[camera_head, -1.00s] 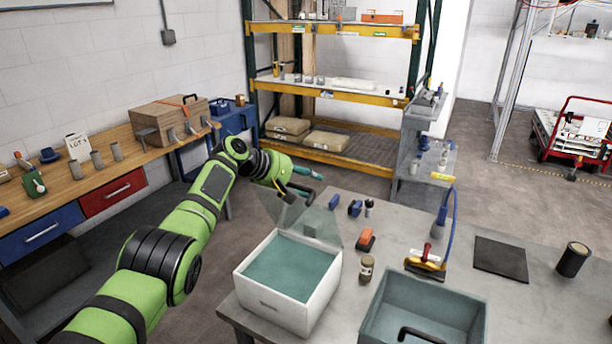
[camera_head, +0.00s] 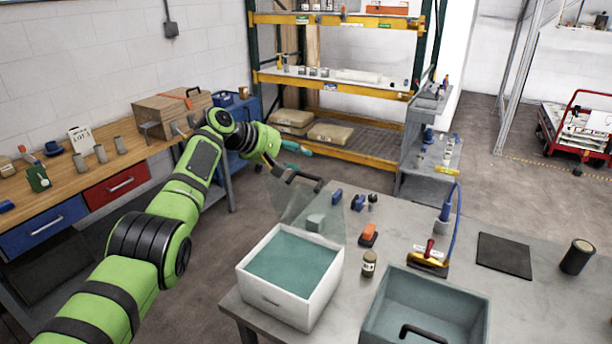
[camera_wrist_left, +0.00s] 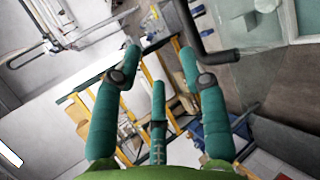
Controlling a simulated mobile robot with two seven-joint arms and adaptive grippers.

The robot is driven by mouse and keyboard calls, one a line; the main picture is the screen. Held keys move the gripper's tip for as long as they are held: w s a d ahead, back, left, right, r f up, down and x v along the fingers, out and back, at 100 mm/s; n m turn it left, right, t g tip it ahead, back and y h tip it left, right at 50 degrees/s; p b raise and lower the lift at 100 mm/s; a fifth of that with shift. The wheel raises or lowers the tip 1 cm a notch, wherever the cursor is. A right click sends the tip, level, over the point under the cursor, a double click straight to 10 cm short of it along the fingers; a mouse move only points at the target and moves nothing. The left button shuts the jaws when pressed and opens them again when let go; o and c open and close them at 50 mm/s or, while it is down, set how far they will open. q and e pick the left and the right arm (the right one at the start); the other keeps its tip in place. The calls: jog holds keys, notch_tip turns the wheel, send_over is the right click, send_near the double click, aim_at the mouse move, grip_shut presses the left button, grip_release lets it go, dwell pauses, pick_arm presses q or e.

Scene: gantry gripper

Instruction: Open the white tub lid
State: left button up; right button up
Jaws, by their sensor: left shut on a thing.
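The white tub (camera_head: 271,304) stands open on the near left of the grey table, with a teal inside. Its see-through lid (camera_head: 330,208) is up and tilted behind the tub's back rim. The lid has a black handle (camera_head: 305,179). My left gripper (camera_head: 286,169) is shut on this handle, above and behind the tub. In the left wrist view the teal fingers (camera_wrist_left: 160,65) reach up, and the black handle (camera_wrist_left: 218,55) shows by the right finger. The exact contact is hard to see. My right gripper is in no view.
A grey-teal bin (camera_head: 380,312) with a black handle stands to the right of the tub. A black mat (camera_head: 504,255) and a dark cup (camera_head: 577,257) are at right. Shelves (camera_head: 335,85) stand behind.

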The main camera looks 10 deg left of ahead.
pick_arm(q)
jog(key=v, duration=0.3)
jog(key=shift+s+r, duration=0.1)
jog(key=shift+d, duration=0.25)
jog(key=v, duration=1.2)
jog(key=shift+a, duration=0.3)
jog(key=shift+s, duration=0.1)
